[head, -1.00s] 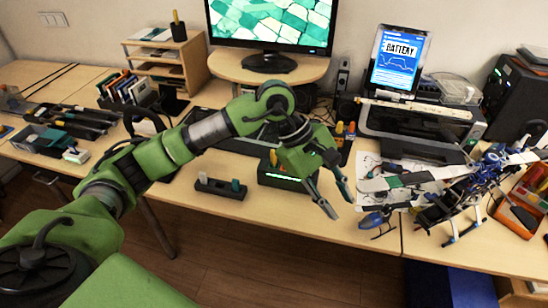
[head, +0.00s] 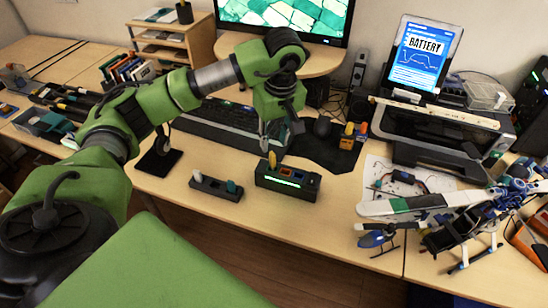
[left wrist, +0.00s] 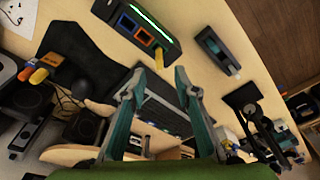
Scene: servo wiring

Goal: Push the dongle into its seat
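A yellow dongle (head: 272,159) stands up at the left end of a dark box (head: 288,181) with a lit green strip. I cannot tell how deep it sits. It also shows in the left wrist view (left wrist: 158,56), just beyond the fingertips, beside an orange-rimmed and a blue-rimmed port. My left gripper (head: 273,147) points down above the box, empty. Its two fingers are apart in the left wrist view (left wrist: 162,73). A small dark holder (head: 214,190) left of the box carries a teal piece (head: 231,186) and a pale piece. My right gripper is not in view.
A keyboard (head: 218,122) and a black mat (head: 330,155) lie behind the box. A helicopter model (head: 450,215) and a printer (head: 430,140) stand on the right. The desk in front of the holder and box is clear up to its edge.

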